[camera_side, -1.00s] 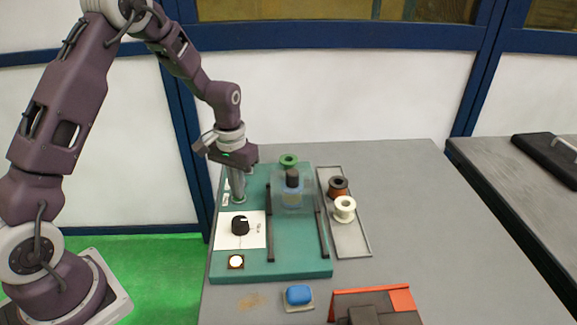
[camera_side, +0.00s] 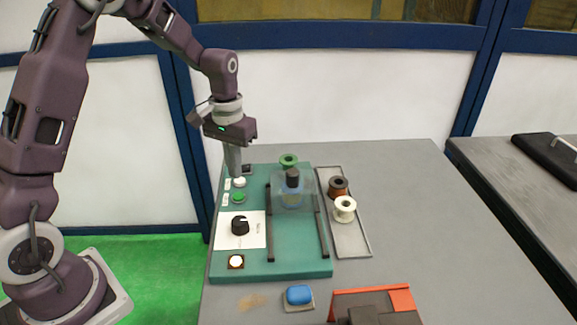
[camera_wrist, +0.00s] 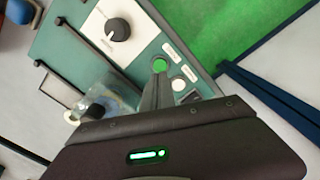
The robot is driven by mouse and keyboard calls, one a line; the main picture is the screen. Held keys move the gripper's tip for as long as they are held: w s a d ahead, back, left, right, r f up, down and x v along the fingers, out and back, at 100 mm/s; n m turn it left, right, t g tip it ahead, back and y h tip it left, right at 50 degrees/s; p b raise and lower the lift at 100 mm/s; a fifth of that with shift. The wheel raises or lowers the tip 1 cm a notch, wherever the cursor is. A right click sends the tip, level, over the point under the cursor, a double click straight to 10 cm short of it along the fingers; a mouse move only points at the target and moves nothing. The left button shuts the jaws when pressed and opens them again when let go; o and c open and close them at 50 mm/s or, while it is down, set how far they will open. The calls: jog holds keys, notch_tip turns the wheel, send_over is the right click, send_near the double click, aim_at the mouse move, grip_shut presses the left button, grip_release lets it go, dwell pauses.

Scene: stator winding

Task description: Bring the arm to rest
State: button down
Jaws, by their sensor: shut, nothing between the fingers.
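My gripper (camera_side: 234,176) is shut and empty. In the side view it hangs pointing down above the back left corner of the teal board (camera_side: 288,262), clear of the buttons. A green button (camera_side: 238,197) and a white button (camera_side: 239,182) show just in front of and below the fingers. In the wrist view the shut fingertips (camera_wrist: 159,68) appear close to the green button (camera_wrist: 160,66), with the white button (camera_wrist: 178,85) beside them.
A black knob (camera_side: 240,226) sits on a white plate. A clear box-like cover (camera_side: 292,196) stands between two dark rails. A blue block (camera_side: 299,295) lies in front.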

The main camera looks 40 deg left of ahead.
jog(key=shift+r, duration=0.35)
jog(key=s+d+r+m+t, duration=0.15)
jog(key=s+d+r, duration=0.35)
jog(key=s+r, duration=0.5)
jog(key=s+d+r+t, duration=0.2)
jog(key=s+r, duration=0.1)
jog(key=s, duration=0.4)
jog(key=s+d+r+m+t, duration=0.1)
jog(key=s+d+r+t, duration=0.1)
jog(key=s, duration=0.6)
jog(key=shift+r, duration=0.4)
